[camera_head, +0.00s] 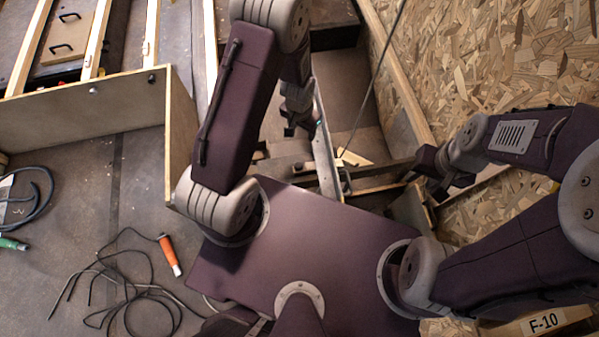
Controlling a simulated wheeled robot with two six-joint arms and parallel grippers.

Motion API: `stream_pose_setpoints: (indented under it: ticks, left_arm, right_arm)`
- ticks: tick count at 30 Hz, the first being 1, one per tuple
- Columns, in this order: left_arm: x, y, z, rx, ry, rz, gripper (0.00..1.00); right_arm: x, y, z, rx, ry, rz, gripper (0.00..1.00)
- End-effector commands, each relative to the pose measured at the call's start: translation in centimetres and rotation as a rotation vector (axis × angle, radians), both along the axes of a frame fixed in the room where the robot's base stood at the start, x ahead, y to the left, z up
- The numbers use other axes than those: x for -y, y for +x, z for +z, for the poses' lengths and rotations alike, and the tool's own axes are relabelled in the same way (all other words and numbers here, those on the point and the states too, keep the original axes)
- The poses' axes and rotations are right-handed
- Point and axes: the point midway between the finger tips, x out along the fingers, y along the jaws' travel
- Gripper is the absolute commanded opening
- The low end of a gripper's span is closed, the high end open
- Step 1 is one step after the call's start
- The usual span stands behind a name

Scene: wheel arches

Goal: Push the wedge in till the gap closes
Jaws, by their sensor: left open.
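A small pale wooden piece (355,157), which may be the wedge, lies right of an upright metal bar (324,150) in the middle of the view. Its shape and any gap beside it are too small to tell. My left gripper (302,131) points down just left of the bar, above and left of the pale piece; its jaws are apart and nothing shows between them. My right gripper (432,180) is to the right, by the end of a dark beam (385,165). Its fingers are dark and partly merged with the background, so their opening is unclear.
An open wooden box frame (90,135) stands at the left. A chipboard panel (490,60) fills the upper right. Loose black cable (135,295) and an orange-handled tool (170,255) lie on the floor at lower left.

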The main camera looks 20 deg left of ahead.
Motion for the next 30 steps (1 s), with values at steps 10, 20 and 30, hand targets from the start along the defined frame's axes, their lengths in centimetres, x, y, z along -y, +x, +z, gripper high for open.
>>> stream_pose_setpoints:
  ticks: [10,20,30]
  left_arm:
    - [0.2,-4.0,-9.1,-0.127,0.011,-0.017,0.52]
    - [0.2,-4.0,-15.1,-0.129,0.011,-0.015,0.52]
    - [0.2,-4.0,-18.1,-0.127,0.011,-0.015,0.52]
  right_arm:
    - [0.0,0.0,-4.9,0.001,0.0,0.0,0.34]
    - [0.0,0.0,-7.8,0.001,0.0,0.0,0.34]
    - [0.0,0.0,-9.0,0.001,0.0,0.0,0.34]
